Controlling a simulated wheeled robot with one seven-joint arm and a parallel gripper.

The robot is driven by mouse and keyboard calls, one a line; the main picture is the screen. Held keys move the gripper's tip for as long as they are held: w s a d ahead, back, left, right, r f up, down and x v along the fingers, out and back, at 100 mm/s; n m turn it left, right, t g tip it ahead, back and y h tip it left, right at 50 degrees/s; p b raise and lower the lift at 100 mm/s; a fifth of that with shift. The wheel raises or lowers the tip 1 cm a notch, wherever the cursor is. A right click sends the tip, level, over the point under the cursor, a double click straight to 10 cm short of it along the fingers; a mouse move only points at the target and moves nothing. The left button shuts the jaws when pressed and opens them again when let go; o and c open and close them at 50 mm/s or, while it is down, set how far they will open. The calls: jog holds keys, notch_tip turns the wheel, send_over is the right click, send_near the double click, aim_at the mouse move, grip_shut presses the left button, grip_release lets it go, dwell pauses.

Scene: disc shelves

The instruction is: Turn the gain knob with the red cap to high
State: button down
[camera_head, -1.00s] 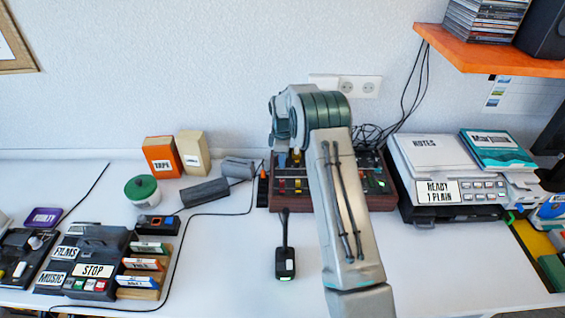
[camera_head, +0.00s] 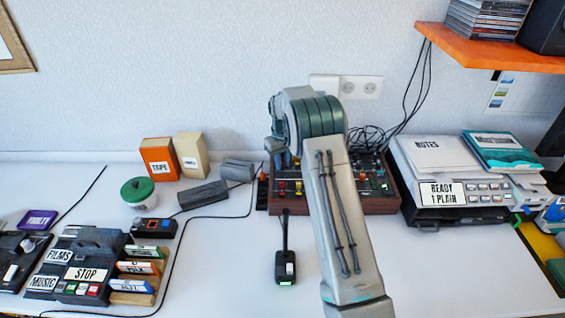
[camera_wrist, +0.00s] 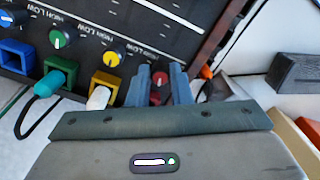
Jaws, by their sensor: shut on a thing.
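The mixer (camera_head: 376,203) is a dark panel in a wooden case at the back of the desk. In the wrist view its panel (camera_wrist: 113,18) shows a row of knobs with HIGH and LOW labels. The knob with the red cap (camera_wrist: 159,79) is at the right end of that row. My gripper (camera_wrist: 160,88) is shut on this knob, with one blue-grey finger on each side. The fingers hide much of it, and I cannot read where it points. My arm covers part of the mixer in the head view.
A green-capped knob (camera_wrist: 58,40) and a yellow-capped knob (camera_wrist: 113,58) sit left of the red one. Coloured plugs (camera_wrist: 54,77) stand close below them. A small black device (camera_head: 286,268) lies on the desk before the mixer. A printer (camera_head: 455,190) stands to the right.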

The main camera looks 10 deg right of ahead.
jog(key=m, duration=0.6)
jog(key=shift+a+r, duration=0.1)
jog(key=m, duration=0.6)
jog(key=shift+m, duration=0.4)
jog(key=m, duration=0.5)
jog(key=shift+w, duration=0.1)
jog(key=m+p, duration=0.1)
jog(key=m, duration=0.4)
jog(key=c, duration=1.6)
grip_release()
notch_tip(320, 180, up, 14)
jog(key=shift+f, duration=0.1)
